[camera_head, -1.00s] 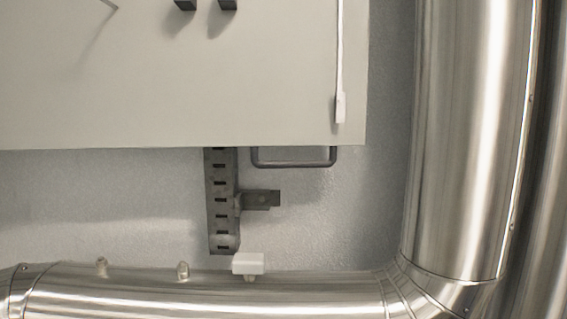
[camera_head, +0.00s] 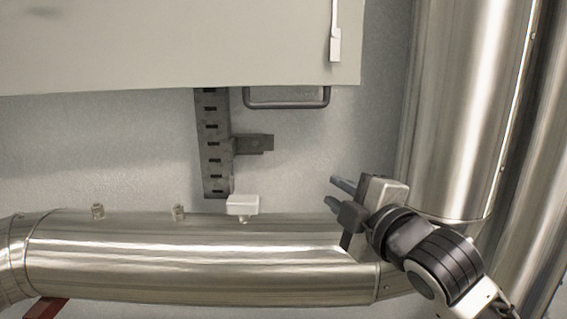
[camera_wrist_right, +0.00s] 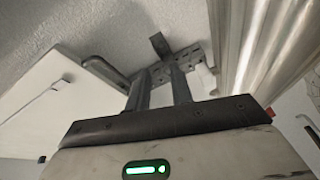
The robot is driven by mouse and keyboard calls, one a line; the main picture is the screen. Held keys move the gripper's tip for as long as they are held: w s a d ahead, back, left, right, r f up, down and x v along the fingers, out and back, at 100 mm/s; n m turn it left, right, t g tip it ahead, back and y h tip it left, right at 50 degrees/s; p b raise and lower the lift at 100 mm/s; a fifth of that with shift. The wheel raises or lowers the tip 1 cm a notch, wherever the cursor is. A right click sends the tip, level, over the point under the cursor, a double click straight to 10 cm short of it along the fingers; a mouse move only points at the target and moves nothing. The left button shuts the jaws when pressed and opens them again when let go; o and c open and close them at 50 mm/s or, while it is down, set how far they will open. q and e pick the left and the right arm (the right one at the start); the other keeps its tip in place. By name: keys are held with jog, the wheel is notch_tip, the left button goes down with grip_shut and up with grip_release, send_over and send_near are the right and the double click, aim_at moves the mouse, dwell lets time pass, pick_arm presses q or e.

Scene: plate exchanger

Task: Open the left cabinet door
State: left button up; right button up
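The pale cabinet (camera_head: 180,45) fills the upper left of the head view. Only its lower part shows, and no door handle is visible. A white rod or latch (camera_head: 335,45) runs down near its right edge. In the right wrist view the cabinet panel (camera_wrist_right: 55,95) lies at the left, with the white rod on it. My right gripper (camera_head: 338,196) is below and right of the cabinet, in front of the pipe. Its two fingers, also seen in the right wrist view (camera_wrist_right: 158,82), stand apart with nothing between them. My left gripper is not in view.
A dark loop bracket (camera_head: 287,104) hangs under the cabinet. A slotted grey rail (camera_head: 213,150) is beside it on the wall. A shiny horizontal pipe (camera_head: 190,255) crosses below, with a white box (camera_head: 243,204) on top. A thick vertical pipe (camera_head: 455,100) stands at the right.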

aim_at(290, 106)
notch_tip(290, 106, up, 10)
jog(key=w+a+n+t+y, duration=0.1)
jog(key=a+n+t+y, duration=0.15)
jog(key=n, duration=0.25)
jog(key=shift+g, duration=0.45)
jog(key=p+x, duration=0.1)
jog(key=x, duration=0.4)
jog(key=p+x, duration=0.1)
jog(key=x, duration=0.4)
jog(key=p+x, duration=0.1)
jog(key=x, duration=0.4)
jog(key=shift+w+d+f, duration=0.1)
jog(key=shift+w+d, duration=0.1)
jog(key=shift+w, duration=0.05)
